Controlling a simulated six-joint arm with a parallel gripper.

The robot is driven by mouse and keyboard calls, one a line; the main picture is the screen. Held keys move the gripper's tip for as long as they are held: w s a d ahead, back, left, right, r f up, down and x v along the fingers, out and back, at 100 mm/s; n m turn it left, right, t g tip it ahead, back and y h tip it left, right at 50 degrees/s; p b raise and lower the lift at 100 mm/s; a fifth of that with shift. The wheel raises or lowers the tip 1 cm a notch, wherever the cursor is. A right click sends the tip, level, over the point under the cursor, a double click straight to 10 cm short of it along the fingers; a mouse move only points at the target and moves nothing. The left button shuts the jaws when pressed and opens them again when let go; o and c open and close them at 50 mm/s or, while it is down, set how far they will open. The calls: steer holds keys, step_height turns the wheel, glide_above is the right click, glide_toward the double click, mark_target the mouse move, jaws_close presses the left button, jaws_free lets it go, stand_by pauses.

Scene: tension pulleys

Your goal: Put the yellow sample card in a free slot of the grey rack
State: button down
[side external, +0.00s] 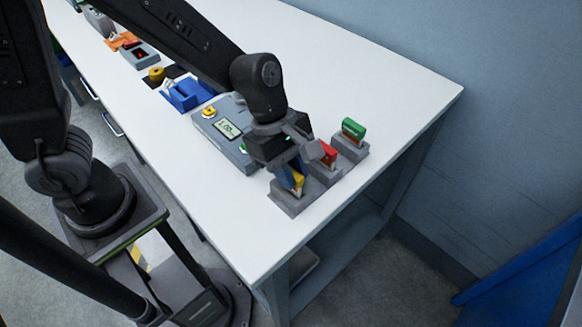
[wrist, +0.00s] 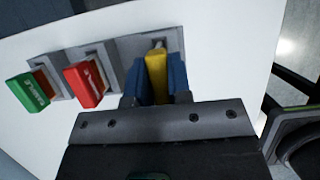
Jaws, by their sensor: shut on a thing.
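The yellow sample card (side external: 298,179) is between the blue fingers of my gripper (side external: 291,177), over the near end of the grey rack (side external: 292,205). In the wrist view the yellow card (wrist: 156,75) stands between the two blue fingertips (wrist: 157,82), and my gripper is shut on it. Its lower end meets the rack's end slot in both views; how deep it sits is hidden. A red card (side external: 328,153) stands in the middle slot and a green card (side external: 353,129) in the far slot. The rack (wrist: 110,50) runs left in the wrist view.
A grey device with a display (side external: 228,129) lies just left of the rack. A blue holder (side external: 185,94), a yellow round thing (side external: 157,74) and other items line the table farther back. The white table (side external: 390,85) is clear right of the rack; its front edge is close.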

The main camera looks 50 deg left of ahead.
steer(key=shift+f, duration=0.25)
steer(key=c, duration=0.7)
jaws_free()
steer(key=shift+o, duration=0.2)
steer(key=shift+r, duration=0.1)
steer(key=shift+r, duration=3.9)
steer(key=s+a+r+m+t+y, duration=0.2)
steer(key=s+a+r+m, duration=0.1)
steer(key=a+m, duration=0.6)
steer(key=s+a+r+m+t+y, duration=0.2)
steer(key=s+a+r+m+t, duration=0.1)
steer(key=a+m, duration=0.5)
steer(key=shift+s+a+r+m+t+y, duration=0.25)
steer(key=shift+s+a+m, duration=0.2)
steer(key=shift+s, duration=0.4)
